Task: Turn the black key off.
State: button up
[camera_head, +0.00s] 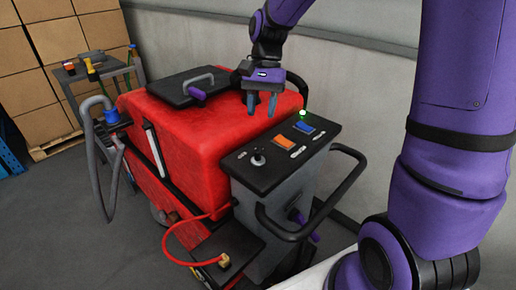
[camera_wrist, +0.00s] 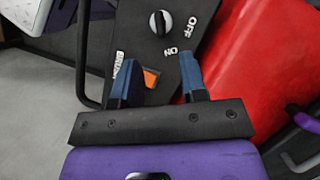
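The black key (camera_head: 257,158) sits on a round pale mount at the left of the black control panel (camera_head: 275,165). In the wrist view the key (camera_wrist: 159,23) is at the top, with "OFF" and "ON" labels to its right and lower right. Its lower end appears to point nearer "ON". My gripper (camera_head: 262,104) hangs over the red machine, behind and above the panel, fingers down. In the wrist view its two blue fingers (camera_wrist: 157,68) are spread, with nothing between them. The key is beyond the fingertips, untouched.
Beside the key are an orange switch (camera_head: 297,141), a blue switch (camera_head: 304,128) and a lit green lamp (camera_head: 302,113). A black handlebar (camera_head: 345,185) loops round the panel's right side. The red tank (camera_head: 205,130) carries a black lid (camera_head: 192,85). A wall stands behind.

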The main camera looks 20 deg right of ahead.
aim_at(258, 148)
jog(key=x, duration=1)
jog(key=shift+f, duration=0.15)
jog(key=shift+c, duration=0.4)
grip_shut()
